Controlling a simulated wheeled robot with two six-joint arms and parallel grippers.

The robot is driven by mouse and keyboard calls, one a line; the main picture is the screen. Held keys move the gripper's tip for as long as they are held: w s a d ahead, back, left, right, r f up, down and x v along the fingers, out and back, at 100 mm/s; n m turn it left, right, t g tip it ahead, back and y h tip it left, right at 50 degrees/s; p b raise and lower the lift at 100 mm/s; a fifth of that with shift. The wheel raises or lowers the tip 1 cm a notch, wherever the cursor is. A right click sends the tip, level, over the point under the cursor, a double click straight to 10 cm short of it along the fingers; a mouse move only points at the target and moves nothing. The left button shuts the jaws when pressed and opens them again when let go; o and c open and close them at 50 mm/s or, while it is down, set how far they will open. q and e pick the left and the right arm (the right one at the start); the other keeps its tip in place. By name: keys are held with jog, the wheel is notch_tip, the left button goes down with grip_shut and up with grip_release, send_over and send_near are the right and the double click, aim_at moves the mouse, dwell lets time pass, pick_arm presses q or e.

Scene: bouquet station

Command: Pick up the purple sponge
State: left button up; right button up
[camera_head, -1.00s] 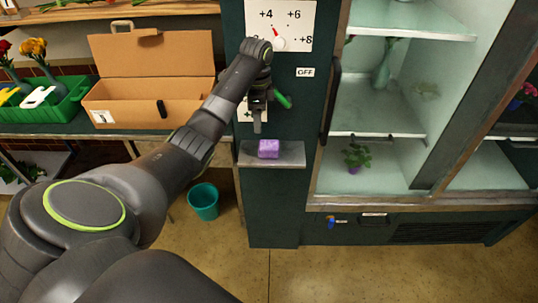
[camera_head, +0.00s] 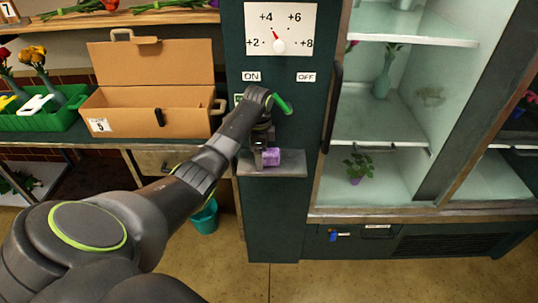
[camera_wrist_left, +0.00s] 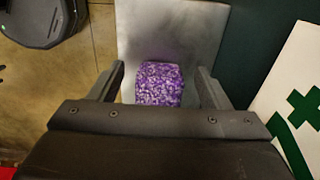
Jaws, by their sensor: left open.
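The purple sponge (camera_head: 270,157) lies on a small grey shelf (camera_head: 290,170) fixed to the dark green panel. In the left wrist view the sponge (camera_wrist_left: 159,84) is a speckled purple block on the same shelf (camera_wrist_left: 172,30). My left gripper (camera_head: 266,158) is at the sponge in the head view and hides its left part. In the left wrist view my left gripper (camera_wrist_left: 160,80) is open, with one finger on each side of the sponge and a gap showing at both sides. My right gripper is not in view.
A green lever (camera_head: 282,104) sticks out just above my left wrist, by the ON label (camera_head: 251,76). A dial plate (camera_head: 280,30) is higher up. A glass cabinet (camera_head: 385,115) stands to the right. A cardboard box (camera_head: 150,110) is on the counter to the left.

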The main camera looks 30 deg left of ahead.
pick_arm(q)
jog(key=shift+f, duration=0.4)
jog(key=shift+c, duration=0.3)
jog(key=c, duration=1)
jog(key=shift+r, duration=0.15)
